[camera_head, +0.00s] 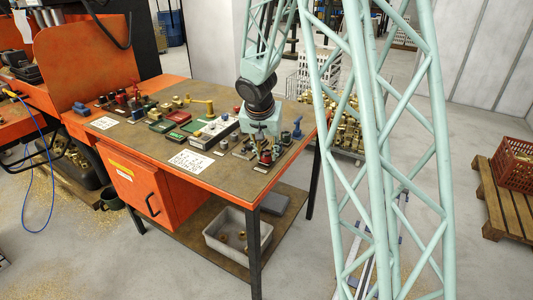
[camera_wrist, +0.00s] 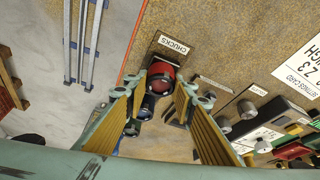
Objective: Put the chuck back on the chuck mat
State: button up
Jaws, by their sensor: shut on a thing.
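My gripper (camera_wrist: 160,84) is shut on a red chuck (camera_wrist: 162,70), which shows between the fingertips in the wrist view. In the head view my gripper (camera_head: 265,148) points down over the right end of the bench, with the red chuck (camera_head: 266,157) below it. A dark mat (camera_wrist: 180,58) lies by the white label reading CHUCKS (camera_wrist: 174,45), close to the red chuck. I cannot tell whether the chuck touches the mat. Other dark and blue chucks (camera_wrist: 132,128) stand in a row partly between and behind my fingers.
The orange-edged bench (camera_head: 150,150) holds several tools, a settings card (camera_head: 190,162) and a blue item (camera_head: 297,127) at the right. Metal holders (camera_wrist: 247,108) stand to the right in the wrist view. Bare bench top shows beyond the label.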

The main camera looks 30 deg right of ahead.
jog(key=shift+o, duration=0.2)
jog(key=o, duration=1.2)
jog(key=o, duration=0.4)
jog(key=shift+r, duration=0.2)
jog(key=shift+r+p, duration=2.1)
jog(key=shift+r, duration=1.2)
